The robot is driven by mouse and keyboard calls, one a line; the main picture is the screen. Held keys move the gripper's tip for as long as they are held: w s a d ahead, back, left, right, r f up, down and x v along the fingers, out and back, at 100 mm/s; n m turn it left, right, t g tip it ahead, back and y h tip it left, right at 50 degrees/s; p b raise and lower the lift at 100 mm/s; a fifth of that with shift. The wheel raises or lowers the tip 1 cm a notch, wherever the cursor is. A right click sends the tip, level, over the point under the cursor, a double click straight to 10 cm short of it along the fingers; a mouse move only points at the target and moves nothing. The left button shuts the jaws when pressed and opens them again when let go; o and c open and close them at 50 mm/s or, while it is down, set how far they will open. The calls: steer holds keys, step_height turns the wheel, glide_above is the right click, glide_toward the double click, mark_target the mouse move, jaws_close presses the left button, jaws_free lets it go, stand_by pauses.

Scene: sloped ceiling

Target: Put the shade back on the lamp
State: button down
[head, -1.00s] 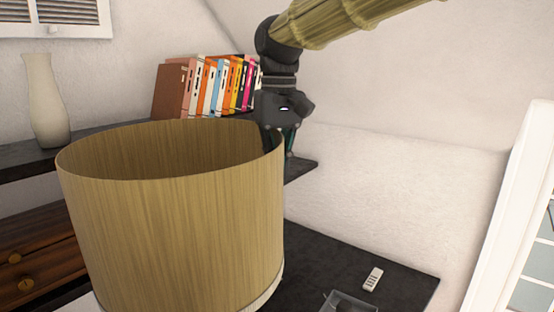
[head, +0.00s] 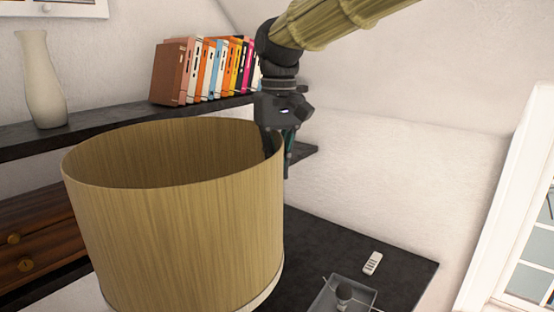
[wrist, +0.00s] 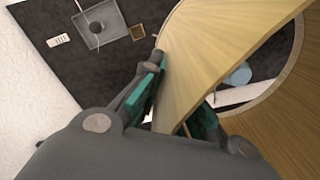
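The lamp shade (head: 180,235) is a large, open, wood-grained tan drum that fills the lower left of the head view. Its wall also shows in the wrist view (wrist: 195,60). My gripper (head: 280,155) reaches down over the shade's right rim, with one finger inside and one outside. In the wrist view its green pads (wrist: 175,112) lie on either side of the wall, closed on it. The shade seems held above the black table (head: 320,240), though its underside is mostly hidden.
A dark shelf (head: 95,135) behind holds a pale vase (head: 42,85) and several books (head: 205,70). A white-framed window (head: 520,200) is at right.

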mark_target(278, 134)
steer(key=shift+f+b, duration=0.85)
steer(key=shift+f, duration=2.1)
steer(key=c, duration=1.6)
jaws_free()
steer(key=shift+o, duration=0.2)
step_height(278, 134, up, 12)
steer(key=shift+d, duration=0.15)
steer(key=shift+f, duration=0.1)
